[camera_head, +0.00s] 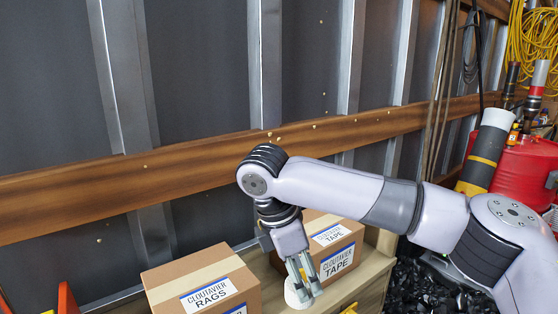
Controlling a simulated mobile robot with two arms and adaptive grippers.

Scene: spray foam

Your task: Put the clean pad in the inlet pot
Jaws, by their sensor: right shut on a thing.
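My right gripper (302,281) is in the lower middle of the head view, pointing down in front of a cardboard box. It is shut on a small white rounded thing (293,298), which may be the pad; the fingers hide part of it. The thing is just above or on the wooden surface; I cannot tell which. No inlet pot can be made out. My left gripper is not in view.
A box labelled "RAGS" (190,284) and a box labelled "TAPE" (342,252) stand on a wooden bench (372,271) against the ribbed wall. A red container (522,168) and a yellow coiled hose (535,38) are at the right.

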